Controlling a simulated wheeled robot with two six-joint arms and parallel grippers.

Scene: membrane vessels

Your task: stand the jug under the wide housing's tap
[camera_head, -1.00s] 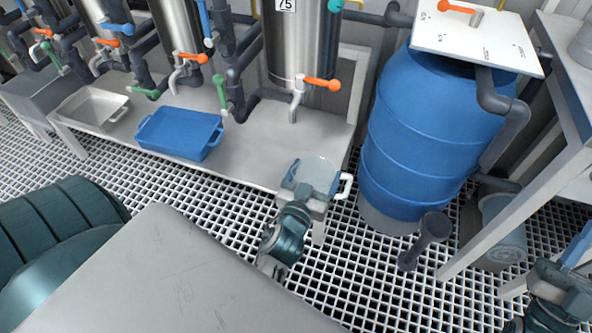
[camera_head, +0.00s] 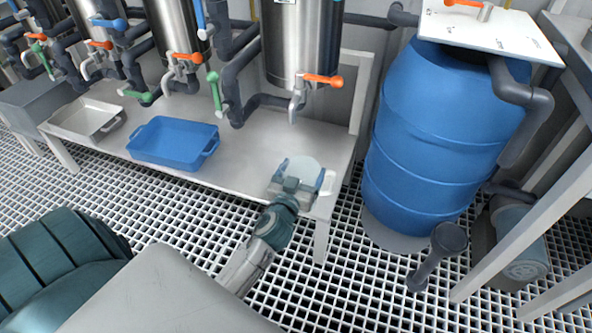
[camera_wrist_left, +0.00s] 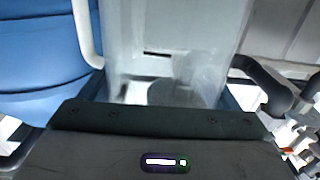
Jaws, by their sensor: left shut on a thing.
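My left gripper (camera_head: 297,187) is shut on the clear jug (camera_head: 303,170). The jug looks upright, with a pale handle on its right side. It shows large in the left wrist view (camera_wrist_left: 175,45), with its white handle (camera_wrist_left: 86,35) at the left. The jug appears over the bench's front right edge, nearer to me than the steel housing (camera_head: 300,45) that looks widest. That housing's tap (camera_head: 297,97) has an orange lever and a downward spout, apart from the jug. I cannot tell whether the jug's base touches the bench. My right gripper is out of view.
A blue tray (camera_head: 135,147) and a grey tray (camera_head: 50,128) stand on the bench (camera_head: 245,150) to the left. Other housings with pipes and taps line the back. A blue barrel (camera_head: 425,130) stands close to the right. The bench below the tap is clear.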

